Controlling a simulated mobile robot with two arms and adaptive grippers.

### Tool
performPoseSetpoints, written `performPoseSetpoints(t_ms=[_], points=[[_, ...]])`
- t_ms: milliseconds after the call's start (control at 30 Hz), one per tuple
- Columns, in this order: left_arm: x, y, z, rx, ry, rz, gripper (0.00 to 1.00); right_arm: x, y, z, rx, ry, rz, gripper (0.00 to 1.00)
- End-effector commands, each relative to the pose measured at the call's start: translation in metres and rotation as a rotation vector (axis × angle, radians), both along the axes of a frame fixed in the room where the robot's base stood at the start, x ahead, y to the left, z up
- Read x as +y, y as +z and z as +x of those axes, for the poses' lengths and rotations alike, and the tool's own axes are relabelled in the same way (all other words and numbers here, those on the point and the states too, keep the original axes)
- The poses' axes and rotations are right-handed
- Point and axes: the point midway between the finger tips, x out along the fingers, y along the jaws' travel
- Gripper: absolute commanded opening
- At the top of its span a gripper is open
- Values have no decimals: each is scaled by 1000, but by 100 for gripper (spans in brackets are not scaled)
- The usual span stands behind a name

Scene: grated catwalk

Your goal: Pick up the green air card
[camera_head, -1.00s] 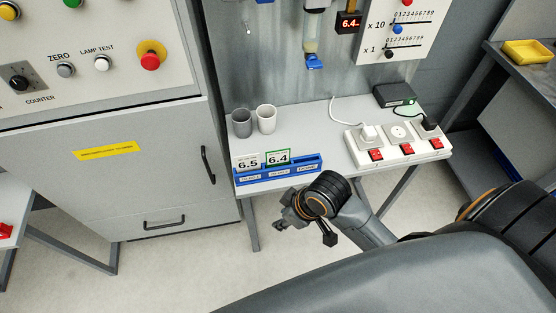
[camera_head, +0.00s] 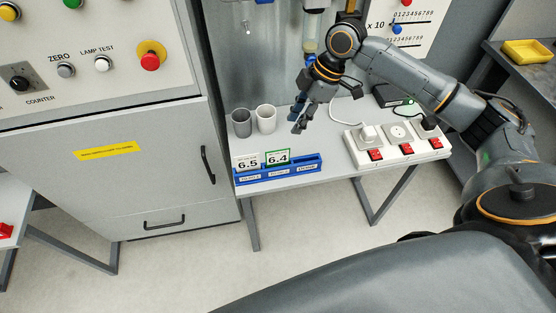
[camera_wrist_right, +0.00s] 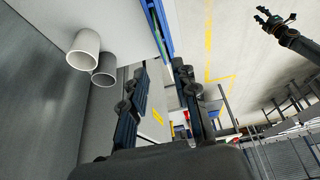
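The green air card (camera_head: 278,157), a white card with a green border reading 6.4, stands upright in a blue rack (camera_head: 300,175) on the grey bench. It stands beside a white card (camera_head: 247,162) reading 6.5. My right gripper (camera_head: 298,127) is above the bench, behind and right of the card, pointing down and not touching it. The right wrist view shows its two fingers (camera_wrist_right: 159,70) apart with nothing between them. The blue rack's edge (camera_wrist_right: 158,25) shows beyond them. My left gripper (camera_wrist_right: 264,15) shows small in that view; its opening is unclear.
A grey cup (camera_head: 241,123) and a white cup (camera_head: 266,119) stand behind the rack, left of my right gripper. A power strip (camera_head: 398,146) with plugs and a black box (camera_head: 394,95) are to the right. A grey cabinet (camera_head: 120,200) borders the bench's left side.

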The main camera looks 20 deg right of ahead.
Motion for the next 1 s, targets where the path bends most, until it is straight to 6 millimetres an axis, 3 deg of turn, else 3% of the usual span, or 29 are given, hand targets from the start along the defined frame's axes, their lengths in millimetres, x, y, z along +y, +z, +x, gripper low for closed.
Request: performPoseSetpoints(t_ms=[300,533,733,1000], points=[[0,13,0,0,0,0,40,24,-55,4,4,1,1,29],[0,17,0,0,0,0,40,30,-72,6,3,0,0,29],[0,34,0,0,0,0,40,41,-95,7,6,0,1,29],[0,36,0,0,0,0,40,48,-119,9,1,0,-1,29]])
